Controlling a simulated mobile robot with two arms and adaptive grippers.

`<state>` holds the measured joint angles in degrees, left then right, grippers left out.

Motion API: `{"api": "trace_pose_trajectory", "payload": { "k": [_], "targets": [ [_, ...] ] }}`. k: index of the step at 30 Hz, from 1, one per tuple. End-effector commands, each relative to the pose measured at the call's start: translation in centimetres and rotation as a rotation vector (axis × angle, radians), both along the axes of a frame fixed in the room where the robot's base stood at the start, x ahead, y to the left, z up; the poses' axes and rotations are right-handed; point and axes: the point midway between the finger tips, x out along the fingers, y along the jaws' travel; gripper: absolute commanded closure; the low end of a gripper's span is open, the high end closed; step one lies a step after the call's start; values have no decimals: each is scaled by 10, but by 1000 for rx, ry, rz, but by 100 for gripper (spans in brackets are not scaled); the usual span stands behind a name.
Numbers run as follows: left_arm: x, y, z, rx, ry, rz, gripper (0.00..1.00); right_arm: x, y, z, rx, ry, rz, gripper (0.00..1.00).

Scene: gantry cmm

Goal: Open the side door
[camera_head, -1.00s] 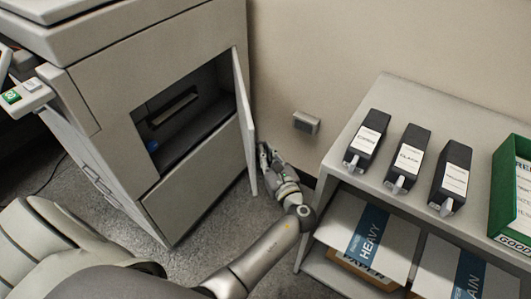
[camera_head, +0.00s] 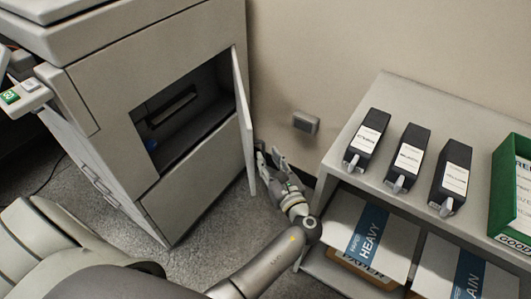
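The side door (camera_head: 244,125) is a pale panel hinged on the right edge of the opening in the big grey machine (camera_head: 105,105). It stands swung out, and the dark compartment (camera_head: 190,118) behind it is exposed. My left gripper (camera_head: 269,157) is just right of the door's outer face, near its lower part. Its fingers are apart with nothing visible between them. I cannot tell whether a finger touches the door. My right gripper is not in view.
A shelf unit (camera_head: 370,178) on the right holds dark cartridges (camera_head: 409,158), a green tray (camera_head: 503,185) and paper packs below. A small grey box (camera_head: 306,123) is on the wall behind my gripper. Speckled floor (camera_head: 205,225) lies clear before the machine.

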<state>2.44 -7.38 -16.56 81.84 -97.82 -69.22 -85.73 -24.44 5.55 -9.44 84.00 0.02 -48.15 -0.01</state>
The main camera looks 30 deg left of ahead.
Motion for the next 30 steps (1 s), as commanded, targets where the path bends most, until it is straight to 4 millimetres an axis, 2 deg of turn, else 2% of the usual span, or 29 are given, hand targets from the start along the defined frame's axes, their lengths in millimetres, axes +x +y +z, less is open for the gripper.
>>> {"api": "trace_pose_trajectory", "payload": {
  "k": [3, 7, 17, 20, 22, 24, 30],
  "targets": [
    [-13, -16, 0, -1, 1, 0, 69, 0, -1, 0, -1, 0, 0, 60],
    [-21, -27, 0, 0, 0, 0, 69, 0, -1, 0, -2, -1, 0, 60],
    [-24, -31, 1, 2, -1, 1, 69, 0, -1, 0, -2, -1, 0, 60],
    [-25, -29, -3, -11, -1, -1, 82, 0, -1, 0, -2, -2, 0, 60],
    [-26, -24, -15, -51, 0, -9, 91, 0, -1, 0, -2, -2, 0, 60],
    [-30, -17, -36, -129, -3, -21, 100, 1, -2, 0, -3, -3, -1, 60],
    [-50, 10, -117, -487, -47, -22, 100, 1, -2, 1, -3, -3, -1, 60]
  ]
}}
